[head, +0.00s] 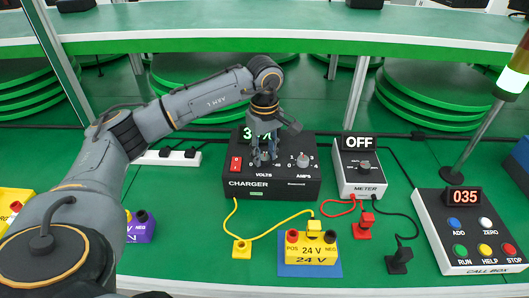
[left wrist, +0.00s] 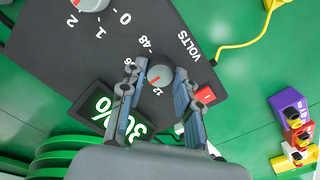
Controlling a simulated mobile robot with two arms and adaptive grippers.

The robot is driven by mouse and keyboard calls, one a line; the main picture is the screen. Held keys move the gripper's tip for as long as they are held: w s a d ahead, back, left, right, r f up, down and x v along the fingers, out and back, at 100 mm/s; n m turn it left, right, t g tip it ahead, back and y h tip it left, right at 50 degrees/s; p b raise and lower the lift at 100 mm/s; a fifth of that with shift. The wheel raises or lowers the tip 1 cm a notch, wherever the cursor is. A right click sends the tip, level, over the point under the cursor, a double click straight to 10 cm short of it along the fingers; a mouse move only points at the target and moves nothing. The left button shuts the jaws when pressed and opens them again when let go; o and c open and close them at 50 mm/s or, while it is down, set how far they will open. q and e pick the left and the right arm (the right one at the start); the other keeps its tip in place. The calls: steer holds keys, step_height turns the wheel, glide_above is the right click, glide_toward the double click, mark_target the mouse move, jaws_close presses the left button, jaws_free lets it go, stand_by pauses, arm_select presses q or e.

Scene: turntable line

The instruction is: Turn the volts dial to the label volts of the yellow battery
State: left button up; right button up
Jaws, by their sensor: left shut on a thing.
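The yellow battery (head: 311,254) stands on a blue mat at the front middle in the head view, and its label reads 24 V. The black charger (head: 240,186) stands behind it. My left gripper (head: 265,160) reaches down onto the charger's volts dial. In the left wrist view the grey volts dial (left wrist: 160,74) sits between the fingers of my left gripper (left wrist: 158,70), which is shut on it. Its red mark points about toward 12. The 48 beside it is readable, while other scale numbers are partly hidden by the fingers. My right gripper is out of view.
The amps dial (head: 303,160) is right of the volts dial, near 0. The meter (head: 360,176) shows OFF, with red and black leads. The call box (head: 470,230) shows 035. A yellow cable runs between charger and battery. A purple battery (head: 140,230) stands left.

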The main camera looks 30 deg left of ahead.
mark_target(265, 157)
arm_select(q)
steer(key=o, duration=1.1)
steer(key=shift+o, duration=0.2)
step_height(265, 157, up, 12)
steer(key=shift+r, duration=0.1)
